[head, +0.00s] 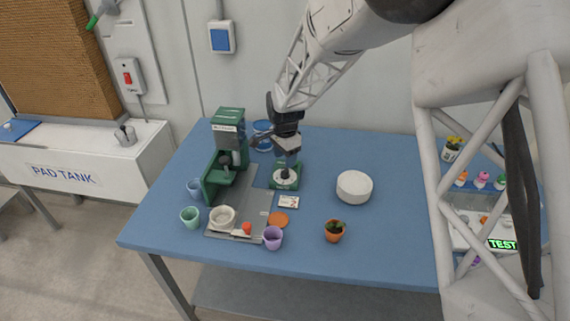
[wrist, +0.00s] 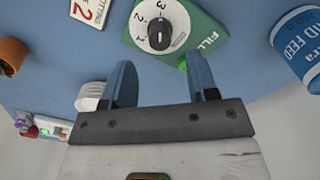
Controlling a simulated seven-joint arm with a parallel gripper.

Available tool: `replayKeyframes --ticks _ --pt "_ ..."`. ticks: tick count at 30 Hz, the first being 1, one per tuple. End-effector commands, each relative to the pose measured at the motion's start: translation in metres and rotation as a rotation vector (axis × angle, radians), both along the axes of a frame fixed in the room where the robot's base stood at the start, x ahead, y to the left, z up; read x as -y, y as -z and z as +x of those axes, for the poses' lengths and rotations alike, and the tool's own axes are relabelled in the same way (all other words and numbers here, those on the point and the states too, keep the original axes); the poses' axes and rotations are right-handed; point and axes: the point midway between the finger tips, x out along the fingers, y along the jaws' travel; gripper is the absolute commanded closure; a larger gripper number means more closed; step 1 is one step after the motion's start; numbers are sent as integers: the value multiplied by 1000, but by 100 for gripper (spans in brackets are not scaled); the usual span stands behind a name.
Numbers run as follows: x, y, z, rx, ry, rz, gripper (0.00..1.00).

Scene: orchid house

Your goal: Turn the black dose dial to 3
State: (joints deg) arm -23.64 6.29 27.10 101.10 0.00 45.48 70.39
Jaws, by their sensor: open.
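The black dose dial (wrist: 160,34) sits on a white numbered scale on a green housing (wrist: 200,28), at the top of the wrist view. A light pointer mark shows on the dial, but I cannot tell exactly which number it meets. In the head view the green housing (head: 285,184) stands in the middle of the blue table. My gripper (head: 287,152) is above and just behind it. In the wrist view my gripper (wrist: 163,82) has its two blue fingers spread with nothing between them, apart from the dial.
A blue feed tub (wrist: 299,45) stands close beside the housing. A white card (head: 288,201) lies in front, with a 2 readable in the wrist view. A green machine (head: 228,140) stands left, a white round block (head: 354,186) right. Pots and cups line the table's front.

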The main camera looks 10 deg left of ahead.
Motion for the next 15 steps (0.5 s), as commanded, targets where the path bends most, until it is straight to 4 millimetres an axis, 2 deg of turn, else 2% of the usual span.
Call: replayKeyframes --ticks 6,15 --pt "0 -21 0 0 0 0 47" --pt "0 -26 0 -1 0 -1 47"
